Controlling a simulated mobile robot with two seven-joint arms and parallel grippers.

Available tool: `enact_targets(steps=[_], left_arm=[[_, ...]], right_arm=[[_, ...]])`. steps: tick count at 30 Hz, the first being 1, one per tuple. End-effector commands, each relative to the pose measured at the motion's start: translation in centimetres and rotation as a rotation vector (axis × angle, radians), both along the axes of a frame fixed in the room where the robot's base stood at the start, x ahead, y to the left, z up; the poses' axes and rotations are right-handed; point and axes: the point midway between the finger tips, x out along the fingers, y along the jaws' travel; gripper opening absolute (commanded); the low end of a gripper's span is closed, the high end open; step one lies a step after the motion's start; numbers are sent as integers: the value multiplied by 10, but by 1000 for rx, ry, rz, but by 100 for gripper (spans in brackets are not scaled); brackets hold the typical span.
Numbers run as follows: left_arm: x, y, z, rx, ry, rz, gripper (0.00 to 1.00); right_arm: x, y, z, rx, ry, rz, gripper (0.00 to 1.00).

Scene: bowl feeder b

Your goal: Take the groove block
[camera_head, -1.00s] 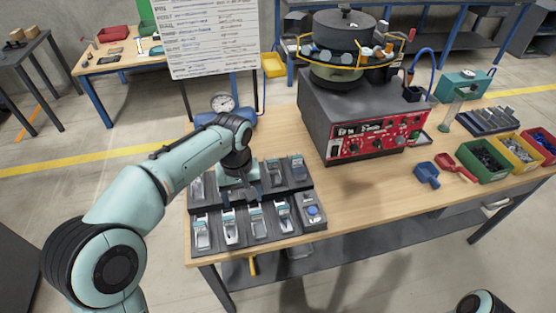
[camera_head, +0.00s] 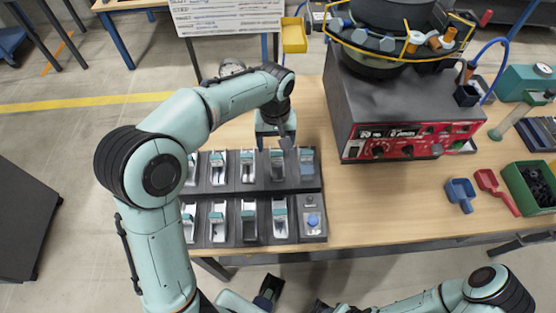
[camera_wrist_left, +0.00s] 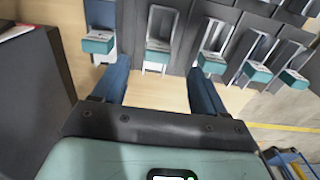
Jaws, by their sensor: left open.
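I cannot tell by sight which one is the groove block. My left gripper (camera_head: 275,143) is open and empty, pointing down at the back row near its right end. In the left wrist view, its two blue fingers (camera_wrist_left: 160,85) are apart. A bay with a teal-tabbed piece (camera_wrist_left: 157,45) lies ahead, between the finger lines, not gripped. A neighbouring teal-tabbed piece (camera_wrist_left: 98,42) stands to its left.
The bowl feeder (camera_head: 385,45) on its red-fronted control box (camera_head: 410,140) stands right of the rack. A blue scoop (camera_head: 460,194), red scoop (camera_head: 497,190) and green bin (camera_head: 530,190) lie farther right. The wooden top between rack and scoops is clear.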

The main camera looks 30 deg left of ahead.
Motion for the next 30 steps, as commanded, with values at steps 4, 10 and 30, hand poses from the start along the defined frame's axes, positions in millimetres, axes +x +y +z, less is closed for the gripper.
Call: enact_targets(steps=[4,10,30], left_arm=[[0,0,-25,1,3,1,72],[0,0,-38,0,0,1,72],[2,-1,-86,-1,-2,0,56]], right_arm=[[-1,0,-4,0,1,0,43],[-1,0,-6,0,1,0,43],[-3,0,-10,0,3,0,43]])
